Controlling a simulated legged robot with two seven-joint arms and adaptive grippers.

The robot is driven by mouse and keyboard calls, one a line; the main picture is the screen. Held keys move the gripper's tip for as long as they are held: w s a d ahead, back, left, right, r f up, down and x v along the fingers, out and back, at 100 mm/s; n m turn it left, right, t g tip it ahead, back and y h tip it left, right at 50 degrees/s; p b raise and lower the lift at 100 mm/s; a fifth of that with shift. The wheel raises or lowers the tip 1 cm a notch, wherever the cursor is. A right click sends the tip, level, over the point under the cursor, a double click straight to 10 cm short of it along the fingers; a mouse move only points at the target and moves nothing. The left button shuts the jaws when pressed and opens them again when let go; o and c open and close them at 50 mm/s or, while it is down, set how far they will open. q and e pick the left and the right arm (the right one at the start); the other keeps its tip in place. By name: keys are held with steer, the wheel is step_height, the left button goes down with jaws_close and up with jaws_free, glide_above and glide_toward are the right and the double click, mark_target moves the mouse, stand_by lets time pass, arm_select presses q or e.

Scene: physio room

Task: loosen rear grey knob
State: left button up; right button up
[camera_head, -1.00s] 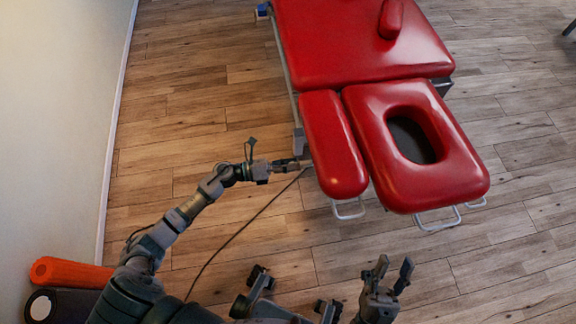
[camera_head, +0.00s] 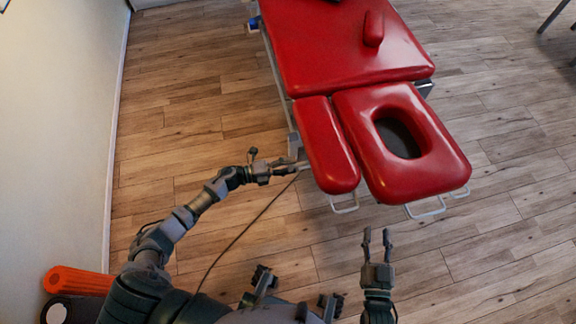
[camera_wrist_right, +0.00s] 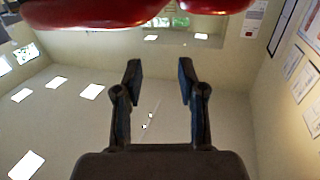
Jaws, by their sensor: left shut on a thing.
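The red treatment table (camera_head: 345,62) has a narrow left pad (camera_head: 328,150) and a face-hole pad (camera_head: 436,165). My left gripper (camera_head: 297,166) is at the lower left edge of the narrow pad, its fingers closed at the table's frame. The grey knob cannot be made out; the fingers and the pad hide the spot. My right gripper (camera_head: 377,237) is open and empty, below the face-hole pad and apart from it. In the right wrist view its two fingers (camera_wrist_right: 157,82) stand apart with nothing between them, the red pads (camera_wrist_right: 95,12) above.
A thin dark cable (camera_head: 240,232) runs over the wooden floor near my left arm. An orange roll (camera_head: 78,281) lies by the wall at the lower left. White wire handles (camera_head: 427,209) stick out below the pads.

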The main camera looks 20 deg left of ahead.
arm_select(q)
steer(key=shift+w+a+n, duration=0.15)
steer(key=shift+n, duration=0.25)
arm_select(e)
steer(key=shift+f+g, duration=0.3)
steer(key=shift+f, duration=0.1)
arm_select(q)
steer(key=o, duration=1.1)
steer(key=shift+c, duration=0.2)
steer(key=shift+o, duration=0.5)
steer(key=shift+f, duration=0.15)
arm_select(e)
steer(key=shift+w, duration=0.1)
steer(key=shift+f, duration=0.1)
